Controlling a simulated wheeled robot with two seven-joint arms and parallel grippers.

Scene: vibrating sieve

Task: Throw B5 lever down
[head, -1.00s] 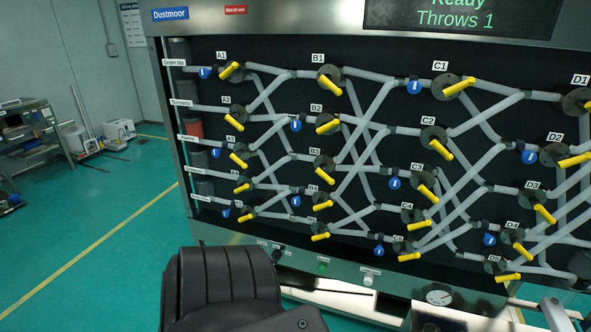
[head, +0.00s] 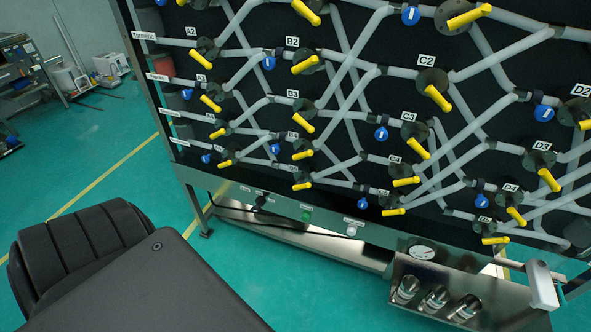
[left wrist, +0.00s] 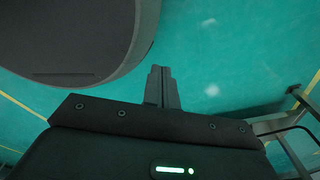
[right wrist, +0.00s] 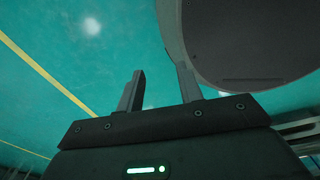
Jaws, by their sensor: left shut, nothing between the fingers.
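The B5 lever (head: 301,186) is a small yellow handle at the bottom of the B column in the head view. It lies nearly level, its free end pointing left and slightly down. Its label is hard to read. The B4 lever (head: 302,155) sits just above it. Neither gripper shows in the head view, and neither is seen near the lever. In the left wrist view my left gripper (left wrist: 162,72) is shut and empty over the green floor. In the right wrist view my right gripper (right wrist: 160,75) is open and empty.
The panel carries several yellow levers, blue tags and grey pipes. A green button (head: 306,216) and knobs line its lower edge. A metal shelf with a gauge (head: 421,252) and canisters (head: 436,298) juts out at lower right. Open floor (head: 120,200) lies left of the panel.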

